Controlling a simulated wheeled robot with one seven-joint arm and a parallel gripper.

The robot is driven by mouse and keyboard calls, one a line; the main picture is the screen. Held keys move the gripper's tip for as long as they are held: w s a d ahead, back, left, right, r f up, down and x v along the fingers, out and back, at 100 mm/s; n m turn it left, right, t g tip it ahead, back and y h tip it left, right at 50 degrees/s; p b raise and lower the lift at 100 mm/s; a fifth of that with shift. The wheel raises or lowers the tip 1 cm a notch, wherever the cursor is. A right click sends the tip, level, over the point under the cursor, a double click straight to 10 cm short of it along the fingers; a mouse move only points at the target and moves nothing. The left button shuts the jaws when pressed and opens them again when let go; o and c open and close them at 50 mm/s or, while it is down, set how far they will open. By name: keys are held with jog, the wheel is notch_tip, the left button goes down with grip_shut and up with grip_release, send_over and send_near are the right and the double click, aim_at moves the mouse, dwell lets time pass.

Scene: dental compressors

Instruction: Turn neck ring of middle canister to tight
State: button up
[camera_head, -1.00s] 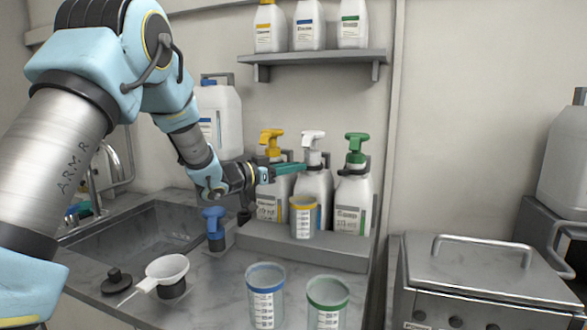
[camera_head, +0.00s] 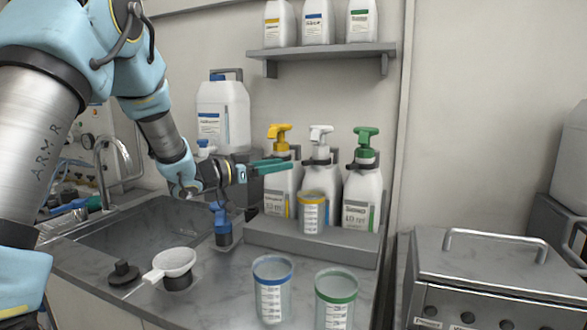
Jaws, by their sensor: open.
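The middle canister (camera_head: 315,181) is white with a white pump head (camera_head: 321,137). It stands on a grey stepped stand between the yellow-pump canister (camera_head: 279,184) and the green-pump canister (camera_head: 362,188). Its neck ring (camera_head: 320,154) shows as a small white band under the pump; its exact position is too small to tell. My gripper (camera_head: 283,165) points right with teal fingers. It is open and empty, in front of the yellow-pump canister's neck area, left of and apart from the middle canister's neck. The yellow-rimmed cup hides the middle canister's lower front.
The yellow-rimmed cup (camera_head: 312,212) stands on the stand (camera_head: 345,249). Blue-rimmed (camera_head: 272,289) and green-rimmed (camera_head: 335,300) cups stand in front. A blue-topped pump (camera_head: 221,224), a white funnel (camera_head: 173,265) and a sink (camera_head: 135,232) are left. A shelf (camera_head: 325,51) with bottles hangs above.

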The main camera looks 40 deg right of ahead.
jog(key=shift+a, duration=1.65)
jog(key=shift+w, duration=0.15)
